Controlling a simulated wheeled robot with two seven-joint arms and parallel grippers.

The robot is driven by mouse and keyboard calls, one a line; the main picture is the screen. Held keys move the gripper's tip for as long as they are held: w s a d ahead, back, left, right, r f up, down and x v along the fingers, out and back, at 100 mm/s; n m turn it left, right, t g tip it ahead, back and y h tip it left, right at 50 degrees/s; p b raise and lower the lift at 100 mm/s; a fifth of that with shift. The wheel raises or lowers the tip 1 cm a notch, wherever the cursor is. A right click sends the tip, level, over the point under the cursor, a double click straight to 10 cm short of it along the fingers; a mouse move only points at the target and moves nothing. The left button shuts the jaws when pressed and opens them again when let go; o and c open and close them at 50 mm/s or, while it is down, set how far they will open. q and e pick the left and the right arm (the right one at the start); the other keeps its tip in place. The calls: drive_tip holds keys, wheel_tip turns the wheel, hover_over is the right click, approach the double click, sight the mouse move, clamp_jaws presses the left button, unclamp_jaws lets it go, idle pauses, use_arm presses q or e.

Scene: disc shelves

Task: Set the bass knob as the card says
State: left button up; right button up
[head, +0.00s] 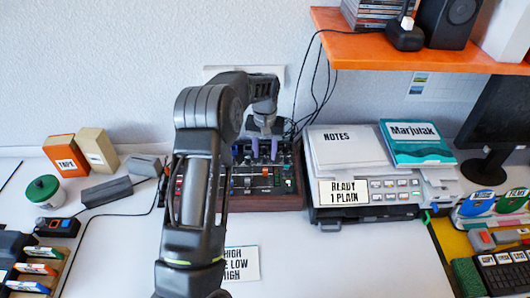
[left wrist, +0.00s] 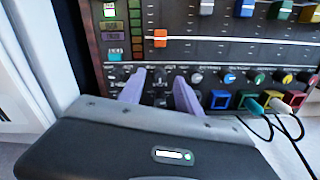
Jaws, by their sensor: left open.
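The mixer (head: 283,200) is a dark panel with sliders, coloured buttons and a row of small knobs. A white card (head: 244,262) lies on the table; it reads HIGH, LOW and HIGH, with part of its text hidden behind my left arm. My left gripper (head: 264,149) is open, with two purple fingers over the mixer's far part. In the left wrist view the gripper (left wrist: 157,90) has its fingers apart at the knob row of the mixer (left wrist: 280,52). A dark knob seems to lie between them; I cannot read which knob is bass. My right gripper is out of view.
A grey device (head: 372,212) with a READY 1 PLAIN label stands right of the mixer, with papers and a teal book (head: 416,143) on top. An orange shelf (head: 400,52) hangs above right. Cables plug into coloured sockets (left wrist: 246,99) near the fingers. The white table front is mostly clear.

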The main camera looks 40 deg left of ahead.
use_arm(q)
drive_tip(key=shift+f, duration=0.65)
clamp_jaws()
